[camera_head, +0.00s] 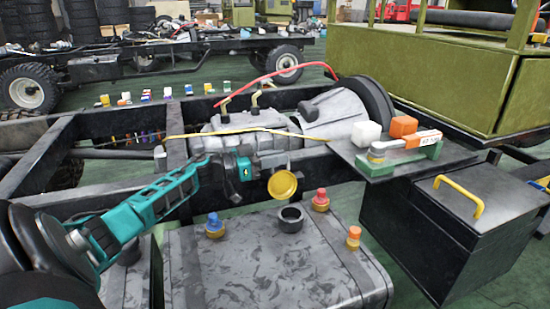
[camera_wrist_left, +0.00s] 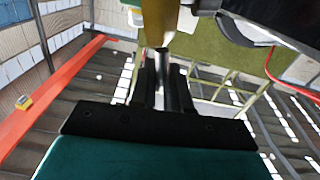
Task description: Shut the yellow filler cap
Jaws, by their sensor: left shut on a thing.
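The yellow filler cap (camera_head: 283,186) is raised above and a little behind the dark round filler neck (camera_head: 290,218) on the grey tank (camera_head: 275,262). The neck's opening is uncovered. My left arm comes in from the left, and my left gripper (camera_head: 264,183) is at the left side of the cap. In the left wrist view, the fingers (camera_wrist_left: 161,82) are closed together on a yellow part (camera_wrist_left: 160,22) at the top, which looks like the cap. Its hinge is not clear. My right gripper is not in view.
Blue (camera_head: 214,226), red (camera_head: 320,200) and orange (camera_head: 353,238) fittings stand on the tank around the neck. A dark box with a yellow handle (camera_head: 459,199) is at right. A green holder (camera_head: 400,158) sits beyond it. Gearbox (camera_head: 235,128) and frame rails lie behind.

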